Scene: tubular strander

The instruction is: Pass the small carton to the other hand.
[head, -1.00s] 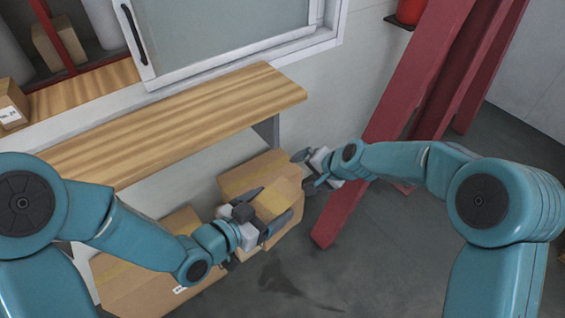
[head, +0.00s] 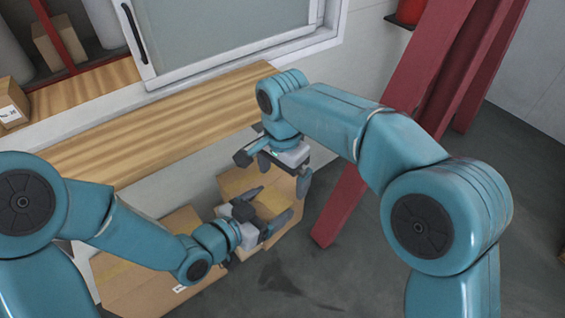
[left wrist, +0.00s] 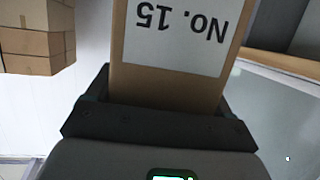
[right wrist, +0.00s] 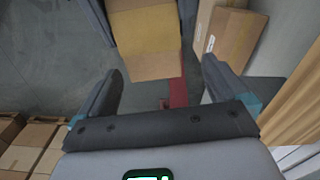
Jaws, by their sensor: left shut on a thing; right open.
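The small carton (head: 271,203) is plain brown cardboard, held between the fingers of my left gripper (head: 265,208). In the left wrist view the carton (left wrist: 166,82) fills the jaws and shows a white "No. 15" label upside down. My right gripper (head: 284,173) is open and empty, above the small carton and apart from it, its fingers pointing down. In the right wrist view the carton (right wrist: 146,45) lies ahead, beyond the open fingertips (right wrist: 160,82), with the left gripper's dark fingers on both sides of it.
Large brown cartons (head: 145,262) stand on the floor below the left gripper. A wooden shelf (head: 150,130) runs along the wall beneath a sliding window (head: 225,35). Red beams (head: 425,90) lean at the right. The grey floor (head: 330,285) at front right is clear.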

